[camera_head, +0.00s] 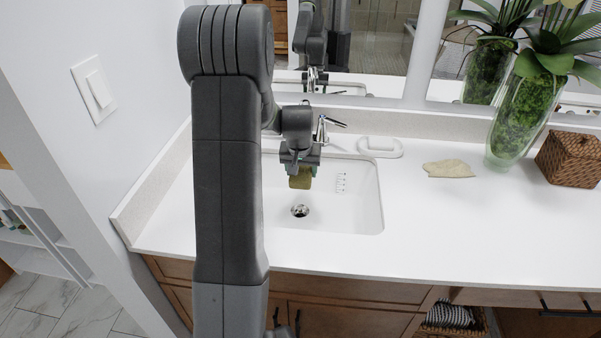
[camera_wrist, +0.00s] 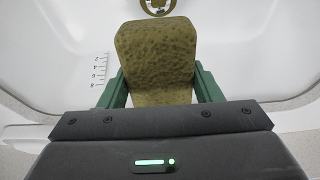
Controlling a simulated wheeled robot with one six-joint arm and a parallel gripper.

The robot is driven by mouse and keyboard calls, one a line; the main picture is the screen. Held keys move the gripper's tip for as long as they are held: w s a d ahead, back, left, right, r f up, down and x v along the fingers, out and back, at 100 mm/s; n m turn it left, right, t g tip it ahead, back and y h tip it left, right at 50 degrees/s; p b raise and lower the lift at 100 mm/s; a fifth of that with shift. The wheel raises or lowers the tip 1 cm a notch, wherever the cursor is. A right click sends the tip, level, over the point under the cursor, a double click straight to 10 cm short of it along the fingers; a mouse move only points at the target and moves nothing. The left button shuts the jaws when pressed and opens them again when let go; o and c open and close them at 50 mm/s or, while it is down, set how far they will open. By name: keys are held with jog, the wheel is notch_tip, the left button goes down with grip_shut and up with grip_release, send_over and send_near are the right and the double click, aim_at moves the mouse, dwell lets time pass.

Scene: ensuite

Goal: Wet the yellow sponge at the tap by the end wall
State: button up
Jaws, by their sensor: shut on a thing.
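My gripper (camera_head: 299,166) is shut on the yellow sponge (camera_head: 301,179), which looks dull olive-yellow. In the wrist view the sponge (camera_wrist: 156,60) sits between the two green fingers of my gripper (camera_wrist: 158,88). I hold it over the white sink basin (camera_head: 345,205), above and behind the drain (camera_head: 299,210). The chrome tap (camera_head: 321,132) stands at the back rim of the basin, just behind my gripper. My arm and gripper hide part of the tap, and I cannot tell whether water runs.
To the right on the white counter (camera_head: 440,235) are a white handled object (camera_head: 380,147), a flat beige piece (camera_head: 448,168), a glass vase with plants (camera_head: 513,115) and a woven box (camera_head: 570,158). The end wall (camera_head: 125,140) with a switch is close on the left.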

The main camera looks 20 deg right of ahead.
jog(key=shift+s+d, duration=0.25)
jog(key=shift+d, duration=0.2)
jog(key=shift+a, duration=0.1)
jog(key=s+a+b, duration=0.2)
jog(key=s+a, duration=0.2)
jog(key=s, duration=0.2)
jog(key=shift+s, duration=0.4)
dwell(1.1)
jog(key=s+a+r+p, duration=0.1)
jog(key=s+a+r, duration=0.1)
jog(key=s+r, duration=0.2)
jog(key=shift+s+a+p, duration=0.15)
jog(key=shift+a+p, duration=0.2)
jog(key=shift+p, duration=0.05)
jog(key=shift+r, duration=0.1)
dwell(0.8)
